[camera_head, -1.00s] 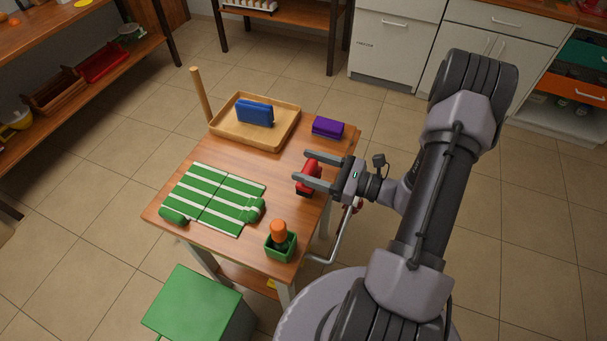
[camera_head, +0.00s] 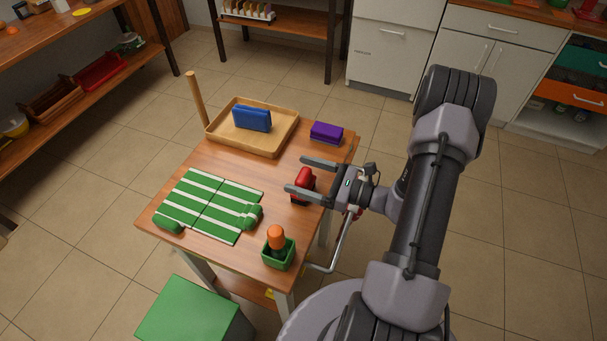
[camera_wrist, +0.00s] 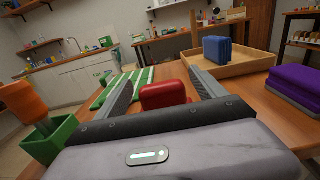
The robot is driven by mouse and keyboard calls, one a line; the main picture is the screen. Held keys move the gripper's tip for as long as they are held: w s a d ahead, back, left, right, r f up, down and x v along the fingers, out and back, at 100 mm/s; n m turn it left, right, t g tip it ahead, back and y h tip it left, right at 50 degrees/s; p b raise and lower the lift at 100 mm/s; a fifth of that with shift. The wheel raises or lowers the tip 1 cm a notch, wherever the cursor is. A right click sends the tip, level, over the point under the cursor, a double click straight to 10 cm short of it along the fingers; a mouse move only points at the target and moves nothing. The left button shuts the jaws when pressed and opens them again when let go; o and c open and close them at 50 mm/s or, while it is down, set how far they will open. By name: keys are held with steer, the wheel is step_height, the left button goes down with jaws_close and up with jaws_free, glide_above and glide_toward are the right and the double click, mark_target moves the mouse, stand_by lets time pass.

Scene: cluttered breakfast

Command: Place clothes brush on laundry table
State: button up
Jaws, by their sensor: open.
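A small red block-like object (camera_head: 303,184) lies near the right edge of the wooden table (camera_head: 208,160). My gripper (camera_head: 296,174) is open and empty, with its two fingers on either side of the red object. In the wrist view the red object (camera_wrist: 164,95) shows between the fingers, with a gap to each. A blue block (camera_head: 252,118) stands in a wooden tray (camera_head: 283,143). I cannot tell which of these is the clothes brush.
A green striped mat (camera_head: 210,205) with green rolled pieces covers the table's left front. A green holder (camera_head: 278,254) with an orange-topped item (camera_head: 276,237) stands at the front corner. A wooden post (camera_head: 198,98) rises beside the tray. A green stool (camera_head: 190,310) stands in front.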

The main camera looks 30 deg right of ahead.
steer(key=shift+r, duration=0.1)
steer(key=shift+s+d+r, duration=0.15)
steer(key=shift+s+d, duration=0.05)
steer(key=p+v, duration=0.3)
steer(key=v, duration=0.9)
steer(key=a+r+n+g, duration=1.1)
steer(key=a+n, duration=0.1)
steer(key=a, duration=0.2)
steer(key=s+a+r+n+t+h, duration=0.2)
steer(key=s+a+r+n+h, duration=0.5)
steer(key=r+n, duration=0.5)
steer(key=a+h, duration=0.2)
steer(key=a, duration=0.1)
steer(key=shift+s+t, duration=0.25)
steer(key=shift+t, duration=0.05)
steer(key=shift+r, duration=0.1)
